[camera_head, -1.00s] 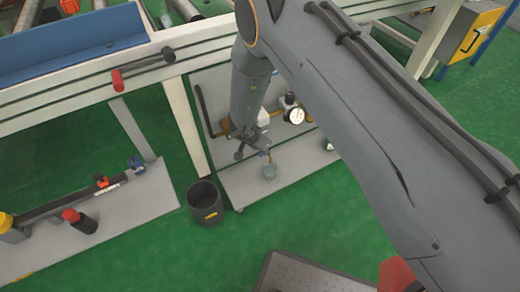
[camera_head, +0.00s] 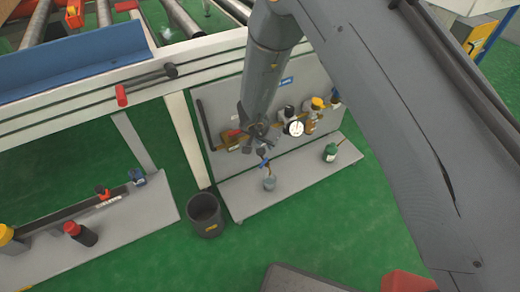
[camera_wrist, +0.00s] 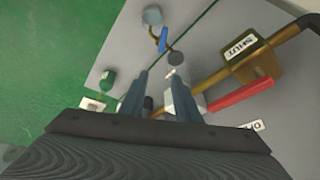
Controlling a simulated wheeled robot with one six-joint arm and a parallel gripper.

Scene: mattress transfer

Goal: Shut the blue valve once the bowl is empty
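The blue valve handle (camera_wrist: 163,38) shows at the top of the wrist view, beyond my fingertips, on a thin brass pipe. In the head view the blue valve (camera_head: 264,161) is small, just below my gripper (camera_head: 257,132). A small grey cup (camera_head: 269,185) stands on the shelf below the valve; it also shows in the wrist view (camera_wrist: 152,15). I cannot tell whether this is the bowl or what it holds. In the wrist view my gripper (camera_wrist: 158,75) has its two fingers apart with nothing clearly held between them, and it is not touching the blue handle.
A red lever (camera_wrist: 240,95) and a "SHUT" plate (camera_wrist: 243,48) are right of my fingers. A gauge (camera_head: 295,128) is on the back panel. A green bottle (camera_head: 331,152) stands on the shelf (camera_head: 300,178). A black bucket (camera_head: 206,217) is on the floor, left of it.

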